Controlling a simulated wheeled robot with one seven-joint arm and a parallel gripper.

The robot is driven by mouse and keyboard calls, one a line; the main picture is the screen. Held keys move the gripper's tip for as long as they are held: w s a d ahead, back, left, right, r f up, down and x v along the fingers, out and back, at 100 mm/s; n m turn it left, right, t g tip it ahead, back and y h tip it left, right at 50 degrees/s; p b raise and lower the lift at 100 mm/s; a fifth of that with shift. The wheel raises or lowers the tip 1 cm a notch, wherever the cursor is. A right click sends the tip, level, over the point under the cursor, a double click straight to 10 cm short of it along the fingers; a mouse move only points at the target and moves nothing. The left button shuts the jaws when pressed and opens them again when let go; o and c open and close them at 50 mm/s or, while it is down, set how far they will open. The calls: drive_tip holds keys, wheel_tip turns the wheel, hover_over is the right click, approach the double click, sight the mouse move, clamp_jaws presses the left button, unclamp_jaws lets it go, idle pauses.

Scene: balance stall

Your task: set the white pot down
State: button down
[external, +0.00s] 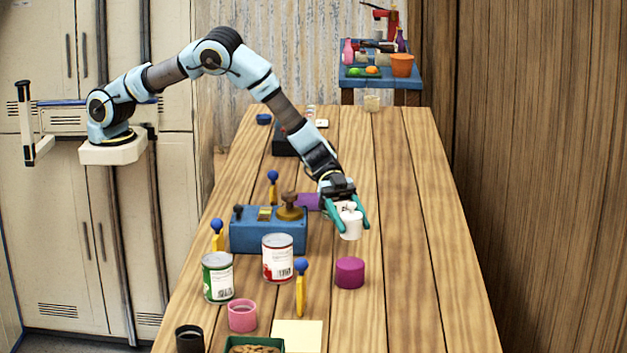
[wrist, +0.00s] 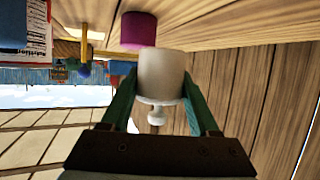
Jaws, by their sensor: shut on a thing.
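The white pot (external: 350,226) is a small round pot with a knobbed lid. My gripper (external: 352,222) has its green fingers shut on the white pot, one on each side. In the wrist view the white pot (wrist: 162,76) sits between the fingers of my gripper (wrist: 160,95), and its knob points toward the palm. The pot looks upright in the external view. I cannot tell whether its base touches the wooden table (external: 405,250).
A purple cylinder (external: 349,273) stands just in front of the pot. A blue box (external: 268,232) with a brass knob stands left, with two cans (external: 277,258) (external: 217,277) before it. A pink cup (external: 242,315) and yellow pad (external: 297,335) lie nearer. The table's right side is clear.

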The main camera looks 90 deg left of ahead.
wheel_tip(320, 180, down, 6)
drive_tip(key=shift+f+p, duration=0.1)
drive_tip(key=shift+p, duration=0.6)
